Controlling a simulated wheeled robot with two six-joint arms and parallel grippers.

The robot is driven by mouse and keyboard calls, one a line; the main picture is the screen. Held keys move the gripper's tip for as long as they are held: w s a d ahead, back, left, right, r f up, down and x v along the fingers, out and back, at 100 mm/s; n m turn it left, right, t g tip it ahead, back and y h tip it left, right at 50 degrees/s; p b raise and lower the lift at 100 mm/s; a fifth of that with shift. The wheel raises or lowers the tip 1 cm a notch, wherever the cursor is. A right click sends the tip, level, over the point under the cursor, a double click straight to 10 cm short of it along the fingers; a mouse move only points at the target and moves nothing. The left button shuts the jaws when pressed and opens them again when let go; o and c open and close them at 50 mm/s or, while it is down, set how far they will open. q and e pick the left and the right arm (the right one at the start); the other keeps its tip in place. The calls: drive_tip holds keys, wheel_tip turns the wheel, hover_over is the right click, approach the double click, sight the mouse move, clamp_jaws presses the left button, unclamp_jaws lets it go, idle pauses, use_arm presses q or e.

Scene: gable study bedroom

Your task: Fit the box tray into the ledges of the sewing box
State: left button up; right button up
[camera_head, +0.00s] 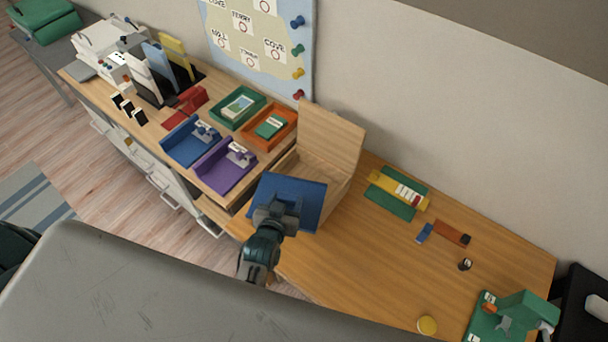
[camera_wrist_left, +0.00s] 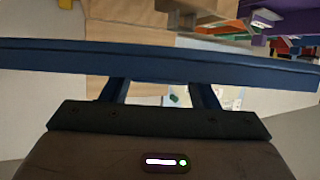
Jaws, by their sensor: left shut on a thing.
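The blue box tray (camera_head: 300,187) is held by my left gripper (camera_head: 281,203) at its near side. In the left wrist view the tray (camera_wrist_left: 180,68) shows as a long dark blue wall across the picture, with the fingers (camera_wrist_left: 160,92) on it. The wooden sewing box (camera_head: 346,193) stands on the desk with its lid (camera_head: 331,138) raised. The tray is over or in front of the box opening and hides most of it. The ledges are hidden, and I cannot tell whether the tray touches the box. My right gripper is not in view.
Left of the box are purple (camera_head: 222,178), blue (camera_head: 186,150), green (camera_head: 236,107) and orange (camera_head: 270,125) trays. Right of it lie a yellow item on a green mat (camera_head: 390,203) and small items. A green machine (camera_head: 520,312) stands far right. The desk's middle (camera_head: 370,260) is clear.

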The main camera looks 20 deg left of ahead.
sight(284, 176)
use_arm(q)
drive_tip(key=w+a, duration=0.1)
drive_tip(key=w, duration=0.1)
drive_tip(key=w+a, duration=0.1)
drive_tip(key=w, duration=0.1)
drive_tip(key=w+a, duration=0.1)
drive_tip(key=w, duration=0.1)
drive_tip(key=shift+a+f, duration=0.25)
drive_tip(key=w+a+f+b, duration=0.1)
drive_tip(key=w+b, duration=0.1)
drive_tip(key=w+a+f+b, duration=0.2)
drive_tip(key=w, duration=0.1)
drive_tip(key=w+a+f+b, duration=0.1)
drive_tip(key=w+b, duration=0.1)
drive_tip(key=b, duration=0.1)
drive_tip(key=shift+w+a+f, duration=0.2)
drive_tip(key=shift+w+f, duration=0.1)
drive_tip(key=shift+f, duration=0.1)
drive_tip(key=shift+r, duration=0.15)
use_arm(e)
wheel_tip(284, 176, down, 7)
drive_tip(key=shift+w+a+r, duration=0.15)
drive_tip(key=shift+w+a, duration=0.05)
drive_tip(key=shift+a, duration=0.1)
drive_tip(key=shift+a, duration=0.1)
